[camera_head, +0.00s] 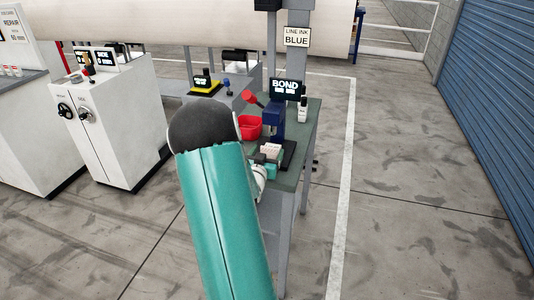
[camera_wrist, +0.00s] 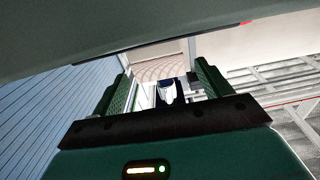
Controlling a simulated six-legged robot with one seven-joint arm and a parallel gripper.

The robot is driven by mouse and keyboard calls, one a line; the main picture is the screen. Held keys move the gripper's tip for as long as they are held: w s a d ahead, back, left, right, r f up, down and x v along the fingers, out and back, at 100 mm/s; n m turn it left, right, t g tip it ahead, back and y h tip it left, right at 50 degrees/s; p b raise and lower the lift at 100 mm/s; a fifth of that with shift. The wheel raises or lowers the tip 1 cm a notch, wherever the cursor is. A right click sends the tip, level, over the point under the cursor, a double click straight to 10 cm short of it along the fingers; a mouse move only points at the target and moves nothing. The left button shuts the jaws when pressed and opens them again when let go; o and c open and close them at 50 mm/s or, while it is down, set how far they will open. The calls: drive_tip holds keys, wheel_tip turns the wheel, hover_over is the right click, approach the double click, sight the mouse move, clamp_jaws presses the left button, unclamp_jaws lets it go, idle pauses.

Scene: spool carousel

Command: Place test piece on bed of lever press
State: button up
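The lever press (camera_head: 277,124) is blue with a red-knobbed lever and stands on the grey-green bench in the head view. Its dark bed (camera_head: 288,153) shows at its foot. A small pale pinkish block (camera_head: 272,149), apparently the test piece, is at the press's near side; whether it rests on the bed is unclear. My gripper (camera_head: 266,163) is just in front of it, partly behind my arm. Contact with the block cannot be made out.
A red bin (camera_head: 249,127) is left of the press and a white bottle (camera_head: 303,109) right of it. A BOND display (camera_head: 286,89) stands behind. A white machine cabinet (camera_head: 110,125) stands left. The floor right of the bench is clear up to the blue shutter (camera_head: 497,110).

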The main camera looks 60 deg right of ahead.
drive_tip(key=shift+r, duration=0.15)
drive_tip(key=s+a, duration=0.2)
drive_tip(key=a, duration=0.9)
drive_tip(key=shift+a, duration=0.4)
